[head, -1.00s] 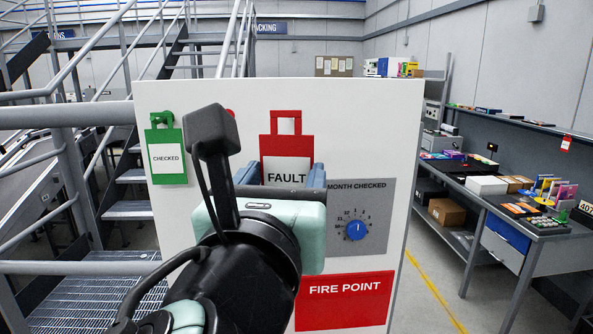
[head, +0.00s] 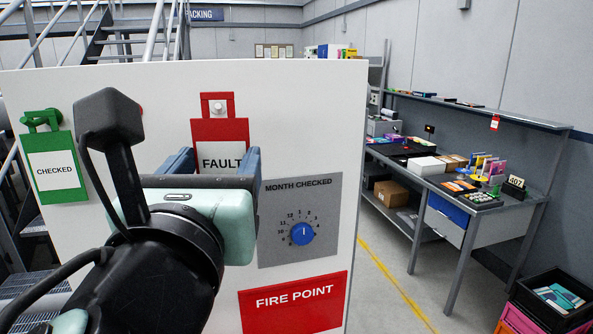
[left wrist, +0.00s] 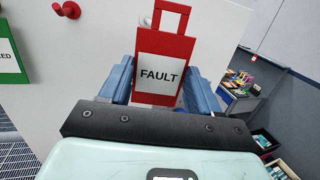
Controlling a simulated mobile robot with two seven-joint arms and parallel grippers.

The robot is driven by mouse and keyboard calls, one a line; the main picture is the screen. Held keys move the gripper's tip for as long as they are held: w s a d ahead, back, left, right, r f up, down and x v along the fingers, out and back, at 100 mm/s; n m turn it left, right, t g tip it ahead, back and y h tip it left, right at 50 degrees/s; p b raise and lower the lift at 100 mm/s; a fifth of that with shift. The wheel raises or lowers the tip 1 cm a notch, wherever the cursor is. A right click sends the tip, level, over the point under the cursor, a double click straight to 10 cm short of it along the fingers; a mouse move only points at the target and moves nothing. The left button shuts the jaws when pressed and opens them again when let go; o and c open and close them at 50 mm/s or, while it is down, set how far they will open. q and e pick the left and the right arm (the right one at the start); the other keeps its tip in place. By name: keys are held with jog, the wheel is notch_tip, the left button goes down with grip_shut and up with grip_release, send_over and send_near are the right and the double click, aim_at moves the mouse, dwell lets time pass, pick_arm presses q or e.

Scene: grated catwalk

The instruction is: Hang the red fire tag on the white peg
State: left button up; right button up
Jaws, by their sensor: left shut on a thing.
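The red fire tag (head: 220,133), marked FAULT, is upright in front of the white board. My left gripper (head: 208,168) is shut on its lower part, with a blue finger on each side. The white peg (head: 218,107) shows inside the tag's square loop in the head view; I cannot tell whether it passes through the loop. My right gripper is not in view.
A green CHECKED tag (head: 56,170) hangs from a green peg (head: 28,119) at the left. A bare red peg (left wrist: 68,10) lies between the two tags. A dial plate (head: 300,220) and FIRE POINT sign (head: 293,303) are lower right. A workbench (head: 470,180) stands beyond.

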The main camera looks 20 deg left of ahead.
aim_at(213, 165)
pick_arm(q)
jog(key=shift+w+a+f+b, duration=0.1)
jog(key=shift+w+a+b, duration=0.1)
jog(key=shift+w+a, duration=0.3)
jog(key=shift+w+a+f+b, duration=0.1)
jog(key=shift+w+a+b, duration=0.1)
jog(key=shift+w, duration=0.45)
jog(key=shift+w+a+f+b, duration=0.15)
jog(key=shift+w+a, duration=0.2)
jog(key=shift+w, duration=0.25)
jog(key=shift+w+a+r, duration=0.1)
jog(key=shift+w+a, duration=0.3)
jog(key=shift+w, duration=0.25)
jog(key=shift+w+a+r, duration=0.1)
jog(key=shift+w+a, duration=0.05)
jog(key=shift+a, duration=0.1)
jog(key=shift+c, duration=1.1)
jog(key=shift+w+a+f, duration=0.25)
jog(key=shift+w, duration=0.25)
jog(key=shift+w+a+f, duration=0.25)
jog(key=shift+w, duration=0.25)
jog(key=shift+s+d, duration=0.15)
jog(key=shift+s, duration=0.05)
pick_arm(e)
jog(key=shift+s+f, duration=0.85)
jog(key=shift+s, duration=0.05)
pick_arm(q)
jog(key=shift+w+f, duration=0.1)
jog(key=o, duration=1.6)
